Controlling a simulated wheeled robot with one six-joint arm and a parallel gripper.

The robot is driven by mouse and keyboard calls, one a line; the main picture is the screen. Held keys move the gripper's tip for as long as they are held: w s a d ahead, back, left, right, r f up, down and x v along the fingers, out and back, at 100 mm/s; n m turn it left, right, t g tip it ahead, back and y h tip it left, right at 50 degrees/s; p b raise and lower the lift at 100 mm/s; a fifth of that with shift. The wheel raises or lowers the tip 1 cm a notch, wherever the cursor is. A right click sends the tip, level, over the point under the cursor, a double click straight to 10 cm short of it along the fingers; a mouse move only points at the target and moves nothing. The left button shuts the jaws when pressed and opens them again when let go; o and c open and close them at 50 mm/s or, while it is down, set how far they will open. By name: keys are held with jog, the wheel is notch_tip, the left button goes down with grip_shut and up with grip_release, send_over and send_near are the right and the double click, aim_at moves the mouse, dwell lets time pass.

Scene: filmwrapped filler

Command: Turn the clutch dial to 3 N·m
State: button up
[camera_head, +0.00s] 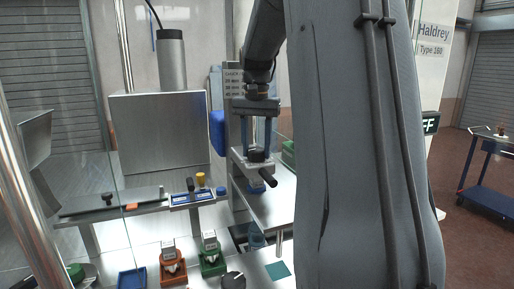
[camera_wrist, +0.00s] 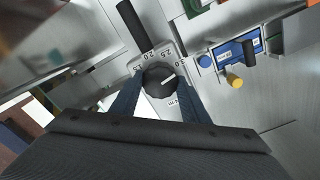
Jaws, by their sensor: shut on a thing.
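The clutch dial (camera_wrist: 158,84) is a dark round knob on a grey plate marked 2.0, 2.5 and 3.0 around its upper side. Its white line points right and slightly up, on the 3.0 side; I cannot tell whether it lines up exactly with 3.0. My gripper (camera_wrist: 160,86) is shut on the dial, one blue finger on each side. In the head view, my gripper (camera_head: 257,146) reaches down onto the dial (camera_head: 257,155) on top of the tool, whose dark handle (camera_head: 268,177) sticks out toward the front right.
Red (camera_head: 173,268) and green (camera_head: 211,262) fixtures stand in front. A blue cart (camera_head: 488,180) is far right.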

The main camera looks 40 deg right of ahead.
aim_at(257, 149)
dwell(0.3)
jog(key=o, duration=1.1)
jog(key=shift+c, duration=0.2)
notch_tip(257, 149, up, 7)
jog(key=b, duration=0.2)
jog(key=shift+f+b, duration=0.1)
jog(key=shift+b, duration=0.25)
jog(key=shift+r, duration=0.55)
